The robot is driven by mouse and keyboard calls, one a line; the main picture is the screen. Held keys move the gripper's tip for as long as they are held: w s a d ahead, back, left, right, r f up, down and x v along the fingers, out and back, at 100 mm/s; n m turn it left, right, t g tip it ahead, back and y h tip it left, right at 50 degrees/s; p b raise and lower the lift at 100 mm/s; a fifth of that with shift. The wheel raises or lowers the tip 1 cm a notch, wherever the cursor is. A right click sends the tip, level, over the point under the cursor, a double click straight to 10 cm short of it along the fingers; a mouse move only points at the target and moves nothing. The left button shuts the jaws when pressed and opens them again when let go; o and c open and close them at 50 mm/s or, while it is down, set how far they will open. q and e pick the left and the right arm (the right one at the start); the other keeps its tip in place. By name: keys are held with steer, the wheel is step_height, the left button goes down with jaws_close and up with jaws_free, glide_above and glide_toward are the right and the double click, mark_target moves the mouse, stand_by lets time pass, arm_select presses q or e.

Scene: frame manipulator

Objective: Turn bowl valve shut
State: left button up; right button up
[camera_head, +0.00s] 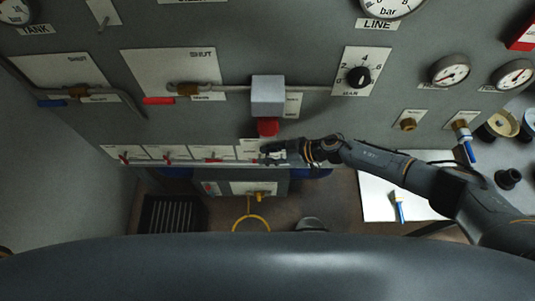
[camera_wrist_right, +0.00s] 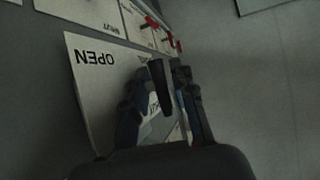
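A white plate (camera_wrist_right: 88,75) marked OPEN carries a black lever (camera_wrist_right: 160,88) in the right wrist view; I take this for the bowl valve, though no "bowl" wording is readable. A second word on the plate is partly hidden by the fingers. My right gripper (camera_wrist_right: 161,75) has its fingers apart, one on each side of the lever; firm contact cannot be made out. In the head view the right gripper (camera_head: 275,152) is at the right end of a row of small plates (camera_head: 180,153), covering part of the last one. My left gripper is not in view.
Several red levers (camera_head: 168,160) sit on the plates to the left. A grey box with a red knob (camera_head: 268,127) stands out just above my right gripper. A dial (camera_head: 359,76) is up and right. A lower unit with a yellow valve (camera_head: 258,195) is below.

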steer(key=shift+d, duration=0.1)
steer(key=v, duration=1.2)
